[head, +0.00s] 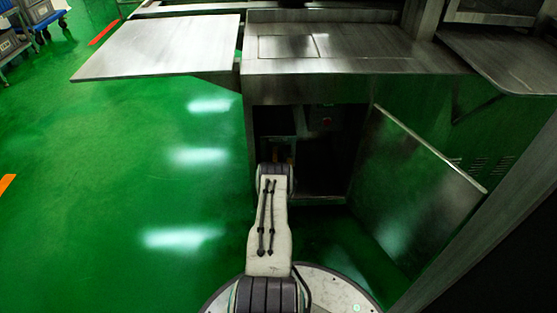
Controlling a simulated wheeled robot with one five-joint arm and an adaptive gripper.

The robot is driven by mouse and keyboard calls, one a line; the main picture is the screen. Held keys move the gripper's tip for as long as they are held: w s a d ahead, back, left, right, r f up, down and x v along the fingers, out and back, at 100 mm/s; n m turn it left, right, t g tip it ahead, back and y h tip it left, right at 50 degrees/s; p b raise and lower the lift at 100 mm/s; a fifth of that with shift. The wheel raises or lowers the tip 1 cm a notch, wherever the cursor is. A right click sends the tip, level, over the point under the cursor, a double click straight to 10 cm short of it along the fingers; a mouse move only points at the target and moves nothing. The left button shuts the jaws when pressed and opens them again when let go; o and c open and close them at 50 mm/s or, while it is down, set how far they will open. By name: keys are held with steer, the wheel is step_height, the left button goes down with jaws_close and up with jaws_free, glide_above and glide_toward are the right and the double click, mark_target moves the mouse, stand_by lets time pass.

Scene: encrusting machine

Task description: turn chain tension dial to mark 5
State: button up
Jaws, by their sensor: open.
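The machine is a steel cabinet (345,66) with an open compartment (330,160) below its top. My arm reaches forward to the left part of the opening. Its far end hides what lies beyond it, and my gripper's fingers do not show.
An open door panel (420,160) swings out on the right of the opening. A steel side table (160,48) juts out at the left, and another shelf (510,60) at the right. Green floor (130,170) is free on the left. Carts (30,25) stand at the far left.

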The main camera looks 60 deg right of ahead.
steer(key=c, duration=1.2)
steer(key=shift+f+m, duration=0.15)
steer(key=shift+m, duration=1.45)
steer(key=shift+a, duration=0.1)
steer(key=o, duration=1.2)
